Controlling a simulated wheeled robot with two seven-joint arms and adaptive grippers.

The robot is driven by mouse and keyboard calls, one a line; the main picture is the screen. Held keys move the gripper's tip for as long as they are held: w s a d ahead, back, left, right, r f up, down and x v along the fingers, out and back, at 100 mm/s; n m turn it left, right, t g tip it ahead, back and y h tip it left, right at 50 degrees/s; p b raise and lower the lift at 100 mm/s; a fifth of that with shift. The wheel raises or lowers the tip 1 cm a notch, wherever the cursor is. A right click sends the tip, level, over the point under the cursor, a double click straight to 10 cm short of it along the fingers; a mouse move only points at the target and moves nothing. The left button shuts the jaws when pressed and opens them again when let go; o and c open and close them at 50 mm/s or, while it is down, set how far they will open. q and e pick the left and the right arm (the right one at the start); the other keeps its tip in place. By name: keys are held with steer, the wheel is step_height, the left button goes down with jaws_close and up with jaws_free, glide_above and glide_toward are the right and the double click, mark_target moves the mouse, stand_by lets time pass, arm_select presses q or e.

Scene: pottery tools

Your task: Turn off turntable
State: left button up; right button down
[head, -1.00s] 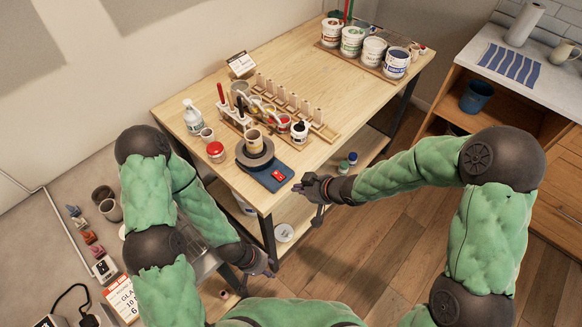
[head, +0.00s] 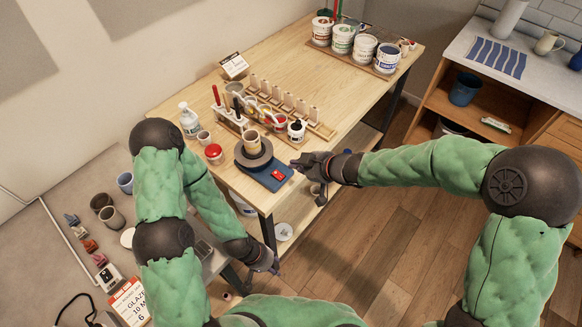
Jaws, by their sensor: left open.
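The turntable has a dark round disc (head: 241,158) on a blue base (head: 262,178) and stands near the table's front corner. A small beige cup (head: 252,143) stands on the disc. A red switch (head: 278,175) is on the right part of the base; its on or off position is too small to tell. My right gripper (head: 307,180) is just right of the base, its fingers spread and empty, with one finger pointing toward the switch. I see no contact with the switch. My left gripper (head: 275,268) is open and empty, low in front of the table, away from the turntable.
A red-lidded jar (head: 213,152), a white pump bottle (head: 189,120) and a wooden tool rack (head: 300,112) stand around the turntable. Several paint buckets (head: 343,38) are at the far end. The table's middle right is clear. A side counter (head: 545,82) is at the right.

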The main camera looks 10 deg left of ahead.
steer(key=b, duration=0.5)
glide_above(279, 176)
step_height(279, 176, down, 8)
steer(key=shift+r, duration=0.25)
steer(key=shift+f+b, duration=0.45)
steer(key=shift+f, duration=0.5)
steer(key=p, duration=0.5)
steer(key=shift+w+a+f+g+h, duration=0.1)
steer(key=shift+a+g+h, duration=0.1)
steer(key=shift+g+h, duration=0.15)
steer(key=shift+f+b, duration=0.25)
steer(key=shift+b, duration=0.1)
steer(key=shift+w+a, duration=0.1)
steer(key=shift+w+a+r+p, duration=0.15)
steer(key=shift+w+a+p, duration=0.25)
steer(key=shift+a+p, duration=0.15)
